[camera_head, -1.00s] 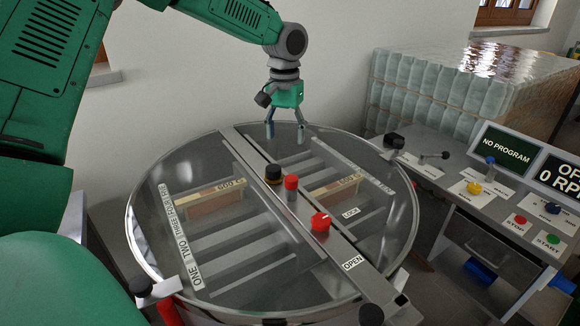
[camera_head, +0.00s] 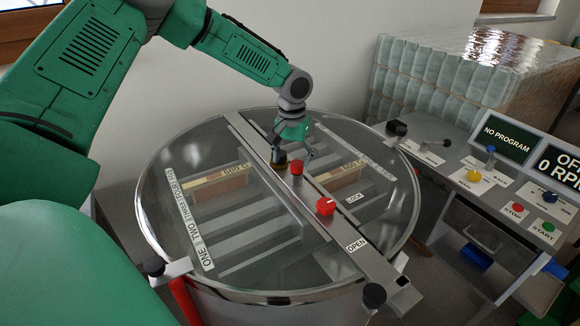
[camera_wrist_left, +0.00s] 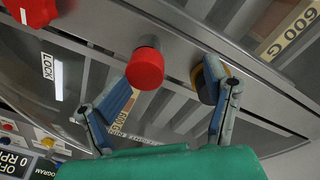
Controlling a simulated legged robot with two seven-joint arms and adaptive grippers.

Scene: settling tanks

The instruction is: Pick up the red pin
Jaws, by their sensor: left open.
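The red pin (camera_head: 296,169) has a red cap on a grey stem and stands upright on the metal bar across the round lid. In the left wrist view the red pin (camera_wrist_left: 145,68) shows beyond the open fingers, nearer the left finger. My left gripper (camera_head: 293,152) is open and empty, just behind and above the pin. In the left wrist view my left gripper (camera_wrist_left: 177,87) has its right finger overlapping a black knob (camera_wrist_left: 207,80). I cannot tell if they touch. My right gripper is out of view.
The black knob (camera_head: 279,160) stands beside the pin on the bar (camera_head: 350,240). A red pointer knob (camera_head: 325,206) sits nearer, between LOCK and OPEN labels. The round glassy lid (camera_head: 222,225) lies below. A control panel (camera_head: 485,188) with buttons stands at the right.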

